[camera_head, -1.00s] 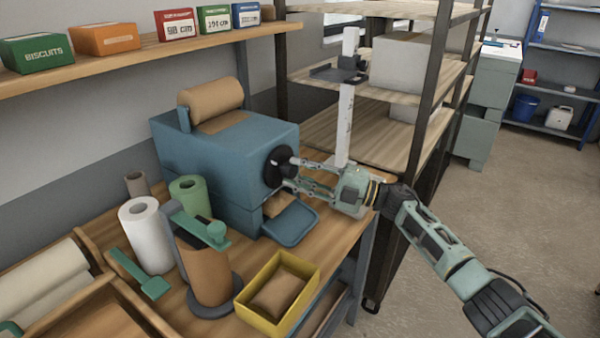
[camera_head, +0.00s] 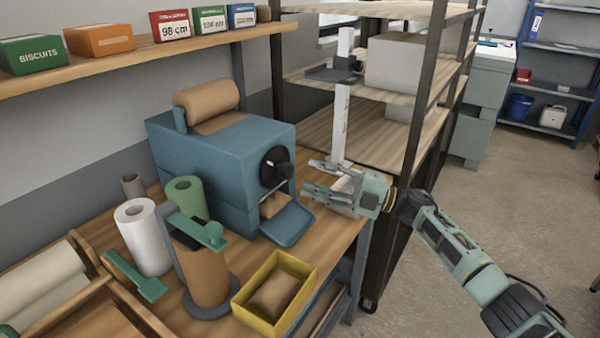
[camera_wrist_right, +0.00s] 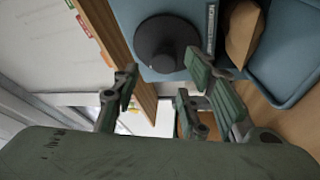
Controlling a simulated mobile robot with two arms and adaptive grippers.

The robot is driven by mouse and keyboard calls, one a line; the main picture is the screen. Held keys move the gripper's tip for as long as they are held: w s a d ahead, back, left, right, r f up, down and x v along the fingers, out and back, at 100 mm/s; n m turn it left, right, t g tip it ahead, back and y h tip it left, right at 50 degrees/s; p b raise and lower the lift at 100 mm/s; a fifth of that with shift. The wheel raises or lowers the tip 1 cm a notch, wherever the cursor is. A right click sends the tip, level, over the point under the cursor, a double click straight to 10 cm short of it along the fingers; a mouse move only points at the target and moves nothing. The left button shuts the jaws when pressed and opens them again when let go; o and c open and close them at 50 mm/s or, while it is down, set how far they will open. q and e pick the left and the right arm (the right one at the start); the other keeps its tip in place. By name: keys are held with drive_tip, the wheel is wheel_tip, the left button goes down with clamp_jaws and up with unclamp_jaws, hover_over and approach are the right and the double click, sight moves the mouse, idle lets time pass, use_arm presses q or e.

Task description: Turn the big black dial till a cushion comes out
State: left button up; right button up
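The big black dial (camera_head: 276,168) sits on the front of the blue machine (camera_head: 215,155); the right wrist view also shows it (camera_wrist_right: 165,43). A brown paper cushion (camera_head: 273,205) pokes out of the machine's opening below the dial, above the blue tray (camera_head: 287,226). The cushion also shows in the right wrist view (camera_wrist_right: 243,32). My right gripper (camera_head: 314,178) is open and empty, to the right of the dial and apart from it. Its spread fingers (camera_wrist_right: 160,88) show in the right wrist view. My left gripper is not in view.
A yellow box (camera_head: 303,292) holding another brown cushion (camera_head: 273,293) stands at the table's front edge. A brown roll stand (camera_head: 205,270) and a white roll (camera_head: 143,235) stand left of it. Wooden shelves (camera_head: 345,130) rise behind my right gripper.

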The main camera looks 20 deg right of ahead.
drive_tip(key=v, duration=0.6)
drive_tip(key=shift+s+d, duration=0.2)
drive_tip(key=shift+d, duration=0.1)
drive_tip(key=m+t+h+b, duration=0.2)
drive_tip(key=m+t+b, duration=0.5)
drive_tip(key=m, duration=1.1)
approach(292, 173)
drive_tip(key=w+r+g, duration=0.1)
drive_tip(key=r, duration=0.1)
drive_tip(key=x, duration=0.4)
drive_tip(key=p+x, duration=0.1)
drive_tip(key=x, duration=0.1)
drive_tip(key=shift+w+a+f, duration=0.15)
drive_tip(key=shift+a, duration=0.2)
drive_tip(key=shift+w+a, duration=0.4)
drive_tip(key=shift+w, duration=0.05)
drive_tip(key=shift+c, duration=0.5)
